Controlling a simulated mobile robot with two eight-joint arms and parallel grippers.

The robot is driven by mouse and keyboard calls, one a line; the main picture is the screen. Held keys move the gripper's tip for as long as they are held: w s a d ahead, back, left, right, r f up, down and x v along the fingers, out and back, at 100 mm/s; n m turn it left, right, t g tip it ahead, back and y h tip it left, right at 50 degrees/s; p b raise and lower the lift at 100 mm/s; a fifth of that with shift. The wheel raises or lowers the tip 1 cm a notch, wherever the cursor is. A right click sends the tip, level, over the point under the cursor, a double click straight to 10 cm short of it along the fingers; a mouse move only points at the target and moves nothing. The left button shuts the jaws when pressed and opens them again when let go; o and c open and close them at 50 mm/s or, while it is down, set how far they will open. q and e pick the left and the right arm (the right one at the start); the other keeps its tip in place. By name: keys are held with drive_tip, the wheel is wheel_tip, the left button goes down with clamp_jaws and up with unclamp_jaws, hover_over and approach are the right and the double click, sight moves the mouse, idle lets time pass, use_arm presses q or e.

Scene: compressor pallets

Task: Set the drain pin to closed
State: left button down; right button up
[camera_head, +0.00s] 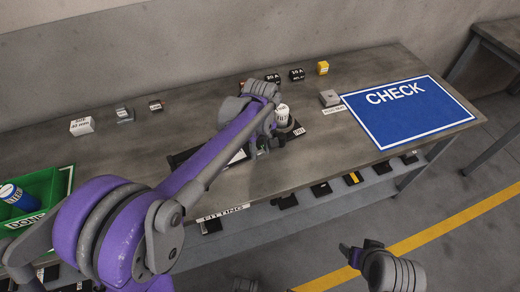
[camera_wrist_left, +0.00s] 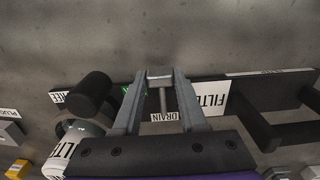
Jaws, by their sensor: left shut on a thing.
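The drain pin (camera_wrist_left: 162,98) shows in the left wrist view as a grey stem with a blocky head, above a white DRAIN label (camera_wrist_left: 164,117). My left gripper (camera_wrist_left: 160,78) has its two fingers closing in on both sides of the pin's head. In the head view my left gripper (camera_head: 262,147) is low over the middle of the table, and my arm hides the pin there. A small green mark (camera_wrist_left: 127,90) is partly hidden behind a finger. My right gripper (camera_head: 352,256) is off the table's front side, its jaws unclear.
A white filter canister (camera_head: 282,115) stands close beside my left gripper. A blue CHECK mat (camera_head: 412,110) lies at the right of the table (camera_head: 220,85). A green bin (camera_head: 42,190) is at the left. Small boxes, including a yellow one (camera_head: 322,68), line the back.

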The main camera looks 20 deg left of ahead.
use_arm(q)
drive_tip(key=shift+w+a, duration=0.1)
idle(0.6)
drive_tip(key=shift+w+a, duration=0.5)
drive_tip(key=shift+w, duration=0.05)
drive_tip(key=shift+c, duration=2.2)
unclamp_jaws()
wheel_tip(320, 180, up, 11)
drive_tip(key=p, duration=0.1)
drive_tip(key=shift+s, duration=0.1)
drive_tip(key=s+a+f+m+t+p, duration=0.1)
drive_tip(key=s+f+m+t+p, duration=0.1)
drive_tip(key=s, duration=0.9)
drive_tip(key=s+a+f+m+t+p, duration=0.2)
drive_tip(key=s+m, duration=0.4)
drive_tip(key=s, duration=0.5)
drive_tip(key=shift+a+m+t+p, duration=0.3)
drive_tip(key=shift+t+p, duration=0.4)
drive_tip(key=shift+p, duration=0.25)
